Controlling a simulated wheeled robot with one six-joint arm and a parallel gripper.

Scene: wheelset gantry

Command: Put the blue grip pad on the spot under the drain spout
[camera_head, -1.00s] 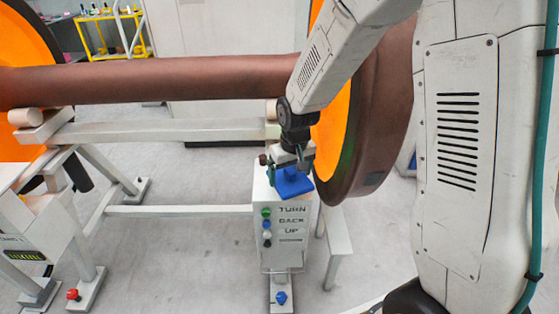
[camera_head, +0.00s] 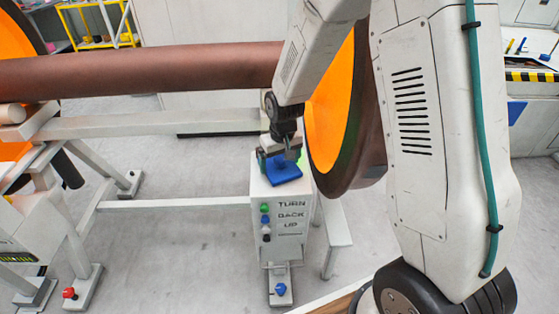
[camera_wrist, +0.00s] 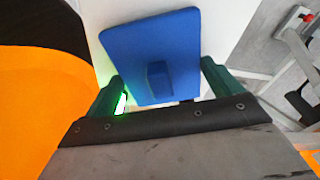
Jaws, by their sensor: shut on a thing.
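The blue grip pad (camera_head: 284,172) is a flat blue plate with a small raised block in its middle. It shows large in the wrist view (camera_wrist: 150,40). My gripper (camera_head: 280,155) is shut on it, and its green fingers (camera_wrist: 162,85) stand on either side of the block. The pad is over the top of a white control box (camera_head: 258,190); I cannot tell if it rests there or hangs just above. I cannot make out the drain spout or the spot under it.
The brown axle (camera_head: 140,68) and an orange-faced wheel (camera_head: 335,110) stand close beside my gripper. The white gantry beam (camera_head: 150,125) runs to the left. The box front has several buttons. A bench with striped edging (camera_head: 530,76) is at the right. Grey floor lies open between the legs.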

